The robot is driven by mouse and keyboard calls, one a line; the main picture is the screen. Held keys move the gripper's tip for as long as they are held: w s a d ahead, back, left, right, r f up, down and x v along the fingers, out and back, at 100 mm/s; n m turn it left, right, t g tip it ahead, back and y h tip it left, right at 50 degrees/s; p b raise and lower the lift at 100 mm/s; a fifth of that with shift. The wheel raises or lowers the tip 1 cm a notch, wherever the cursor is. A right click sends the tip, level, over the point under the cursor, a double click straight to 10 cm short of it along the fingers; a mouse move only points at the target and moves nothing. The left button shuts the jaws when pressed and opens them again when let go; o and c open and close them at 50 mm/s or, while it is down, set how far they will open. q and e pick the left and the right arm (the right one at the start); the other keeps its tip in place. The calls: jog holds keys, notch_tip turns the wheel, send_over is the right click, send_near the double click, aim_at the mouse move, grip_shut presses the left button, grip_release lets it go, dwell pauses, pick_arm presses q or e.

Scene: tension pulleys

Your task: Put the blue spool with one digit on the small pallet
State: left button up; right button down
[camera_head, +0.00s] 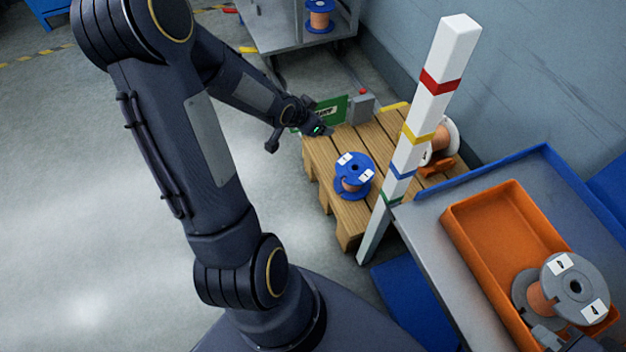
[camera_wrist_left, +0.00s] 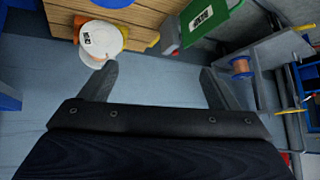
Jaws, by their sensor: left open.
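A blue spool (camera_head: 353,177) with copper-coloured winding and white labels stands on the wooden pallet (camera_head: 345,218); its digits are too small to read. Another blue spool (camera_head: 320,14) sits on a shelf at the back and shows in the left wrist view (camera_wrist_left: 241,66). My left gripper (camera_wrist_left: 158,82) is open and empty in its wrist view; in the head view it hangs at the pallet's far left edge, partly hidden. My right gripper (camera_head: 568,342) is at the bottom right by a grey spool (camera_head: 575,287), mostly cut off; its jaws are unclear.
A white spool (camera_head: 446,138) is behind the striped post (camera_head: 428,105), and a white-flanged spool shows in the left wrist view (camera_wrist_left: 101,40). A green sign (camera_head: 329,110) stands by the pallet. An orange tray (camera_head: 490,225) on the right table holds the grey spool. Left floor is clear.

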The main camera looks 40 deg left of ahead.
pick_arm(q)
jog(key=s+d+r+n+g, duration=0.1)
jog(key=s+d+r+n, duration=0.1)
jog(key=s+d+r, duration=0.65)
jog(key=s+d+r+h, duration=0.2)
jog(key=s+d, duration=0.2)
jog(key=s, duration=0.2)
jog(key=s+d+r+n+g+h, duration=0.1)
jog(key=s+d+r+h, duration=0.1)
jog(key=s+d, duration=0.2)
jog(key=s, duration=0.3)
jog(key=shift+d+r+g, duration=0.2)
jog(key=shift+r+g, duration=0.1)
jog(key=shift+r, duration=0.05)
jog(key=shift+r, duration=0.1)
notch_tip(320, 180, up, 30)
jog(key=p, duration=3)
jog(key=shift+r, duration=0.15)
